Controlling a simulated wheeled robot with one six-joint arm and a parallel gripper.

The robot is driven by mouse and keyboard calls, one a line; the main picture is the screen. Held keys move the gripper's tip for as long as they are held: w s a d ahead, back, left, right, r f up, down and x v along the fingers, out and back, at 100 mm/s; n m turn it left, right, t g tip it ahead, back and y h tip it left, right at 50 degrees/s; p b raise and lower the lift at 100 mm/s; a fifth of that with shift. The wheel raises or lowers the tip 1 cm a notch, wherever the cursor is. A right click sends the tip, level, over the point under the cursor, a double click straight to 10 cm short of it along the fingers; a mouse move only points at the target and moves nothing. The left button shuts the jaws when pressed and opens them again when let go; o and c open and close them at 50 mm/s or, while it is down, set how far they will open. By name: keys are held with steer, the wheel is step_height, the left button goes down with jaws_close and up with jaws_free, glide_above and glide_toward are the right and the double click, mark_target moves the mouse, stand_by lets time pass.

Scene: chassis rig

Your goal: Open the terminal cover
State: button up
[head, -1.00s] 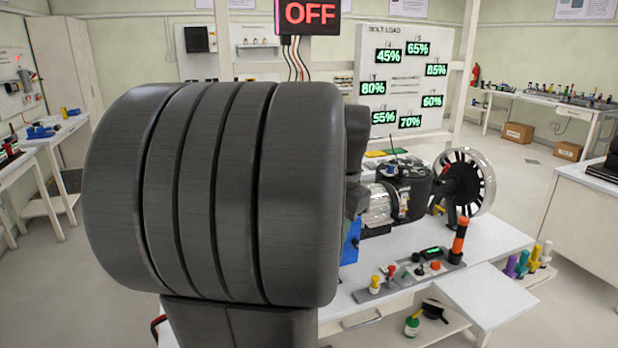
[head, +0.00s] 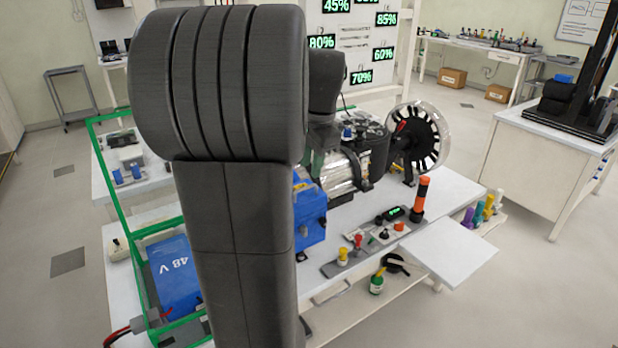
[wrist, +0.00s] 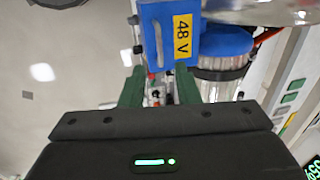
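A blue box (head: 311,213) sits at the left end of the motor assembly on the bench, partly hidden by my arm. In the wrist view, a blue housing (wrist: 222,42) with a yellow "48 V" label (wrist: 182,36) is just beyond my fingers; it looks like the terminal cover and appears closed. My gripper (wrist: 158,86) has its two green fingers apart, with a gap between them. No thing is clearly held, and I cannot tell any contact with the housing. In the head view my gripper is mostly hidden behind my arm.
A blue 48 V battery (head: 174,275) stands in a green-edged frame (head: 136,238) at the bench's left. A control strip (head: 372,247) with knobs and an orange-black post (head: 420,198) lie along the front. A spoked wheel (head: 420,138) is at the right.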

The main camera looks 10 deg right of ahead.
glide_above(309, 198)
step_height(309, 198, down, 5)
steer(key=shift+s+f, duration=0.1)
jaws_close()
